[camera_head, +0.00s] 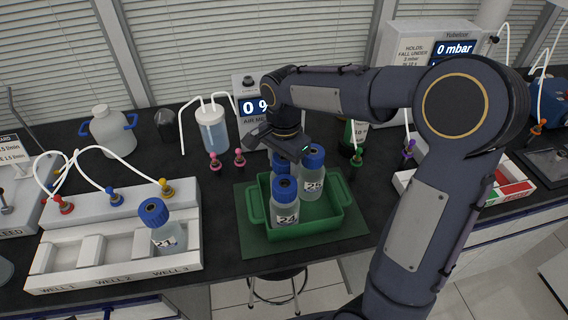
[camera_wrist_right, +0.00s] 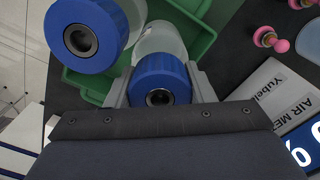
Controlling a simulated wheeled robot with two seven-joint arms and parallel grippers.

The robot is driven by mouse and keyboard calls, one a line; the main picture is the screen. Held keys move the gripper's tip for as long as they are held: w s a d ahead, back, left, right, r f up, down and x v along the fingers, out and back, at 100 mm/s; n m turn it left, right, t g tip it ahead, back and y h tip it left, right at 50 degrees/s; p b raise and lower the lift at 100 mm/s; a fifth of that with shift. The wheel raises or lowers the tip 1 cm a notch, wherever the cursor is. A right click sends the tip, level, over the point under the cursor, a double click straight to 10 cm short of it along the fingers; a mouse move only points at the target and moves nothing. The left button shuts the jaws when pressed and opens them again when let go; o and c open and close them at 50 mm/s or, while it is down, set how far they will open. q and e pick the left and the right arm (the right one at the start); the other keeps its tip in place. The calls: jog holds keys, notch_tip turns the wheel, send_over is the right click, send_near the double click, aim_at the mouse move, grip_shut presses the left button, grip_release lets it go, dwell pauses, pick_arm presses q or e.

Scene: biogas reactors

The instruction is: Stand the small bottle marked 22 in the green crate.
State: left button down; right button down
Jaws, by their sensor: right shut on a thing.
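My right gripper (camera_head: 283,150) points down over the back left part of the green crate (camera_head: 318,225). It is shut on a blue-capped bottle (camera_head: 279,166), whose cap sits between the fingers in the wrist view (camera_wrist_right: 160,82). The held bottle's number is hidden, so I cannot read whether it is 22. It is at the crate's back left, behind bottle 24 (camera_head: 286,207); I cannot tell whether it touches the crate floor. Bottle 25 (camera_head: 313,175) stands upright to its right in the crate. My left gripper is not in view.
The crate stands on a green mat (camera_head: 258,247). A white well tray (camera_head: 60,262) at left holds tilted bottle 21 (camera_head: 163,230). A clear jar (camera_head: 211,130) and pink-ended connectors (camera_head: 239,158) stand behind the crate. A red, white and green tray (camera_head: 512,192) lies at right.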

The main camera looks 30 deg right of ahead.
jog(key=shift+f, duration=0.15)
jog(key=c, duration=0.6)
grip_release()
jog(key=shift+c, duration=0.2)
notch_tip(320, 180, up, 12)
jog(key=s+a+f+n+t+y, duration=0.1)
jog(key=s+f+n, duration=0.3)
jog(key=s, duration=0.6)
jog(key=s+a+f+n+t+y, duration=0.1)
jog(key=s+f+n+t, duration=0.3)
jog(key=s+n, duration=0.4)
jog(key=s+y, duration=0.1)
jog(key=s, duration=0.1)
jog(key=shift+s+f+t+y+p, duration=0.15)
jog(key=shift+s+t+y+p, duration=0.15)
jog(key=shift+y, duration=0.1)
